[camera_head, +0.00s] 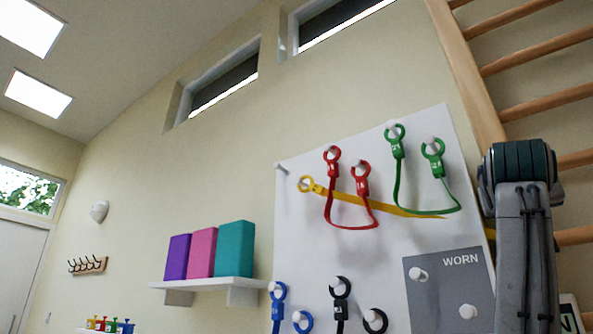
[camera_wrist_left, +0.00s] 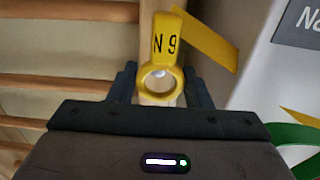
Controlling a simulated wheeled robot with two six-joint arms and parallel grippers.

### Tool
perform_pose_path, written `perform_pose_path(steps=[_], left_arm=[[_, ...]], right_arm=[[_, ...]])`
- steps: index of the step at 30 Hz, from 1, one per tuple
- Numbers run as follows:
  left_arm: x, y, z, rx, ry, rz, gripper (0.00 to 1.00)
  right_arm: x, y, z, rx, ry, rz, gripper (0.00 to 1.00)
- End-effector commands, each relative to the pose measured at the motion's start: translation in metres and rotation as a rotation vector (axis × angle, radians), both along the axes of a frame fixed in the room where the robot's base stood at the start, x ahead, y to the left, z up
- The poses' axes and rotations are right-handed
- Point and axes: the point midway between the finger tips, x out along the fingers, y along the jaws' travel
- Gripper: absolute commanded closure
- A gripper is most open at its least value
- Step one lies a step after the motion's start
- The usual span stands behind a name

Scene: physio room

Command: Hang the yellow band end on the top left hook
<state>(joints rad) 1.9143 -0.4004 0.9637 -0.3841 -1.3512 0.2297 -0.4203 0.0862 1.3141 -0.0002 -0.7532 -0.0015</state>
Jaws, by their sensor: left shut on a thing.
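In the left wrist view, the fingers of my left gripper (camera_wrist_left: 160,88) are shut on a yellow band end (camera_wrist_left: 165,38), a ring with a tag marked in black. The top left hook (camera_head: 281,168) is a bare white peg at the board's upper left corner. In the head view my left gripper is not visible.
A red band (camera_head: 352,227) and green band (camera_head: 425,212) hang on upper pegs. Blue (camera_head: 278,291) and black (camera_head: 341,290) ends hang below. A grey WORN panel (camera_head: 430,300) has white pegs. Wooden wall bars (camera_head: 540,50) stand right of the board. A shelf (camera_head: 205,283) holds blocks.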

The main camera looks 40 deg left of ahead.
Motion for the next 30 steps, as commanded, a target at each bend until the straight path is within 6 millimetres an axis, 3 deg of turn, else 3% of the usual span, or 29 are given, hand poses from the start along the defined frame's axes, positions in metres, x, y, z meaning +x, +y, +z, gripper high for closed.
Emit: perform_pose_path(steps=[30], left_arm=[[0.013, -0.001, 0.0, 0.0, 0.001, -0.002, 1.0]], right_arm=[[0.0, 0.0, 0.012, 0.0, 0.0, 0.0, 0.64]])
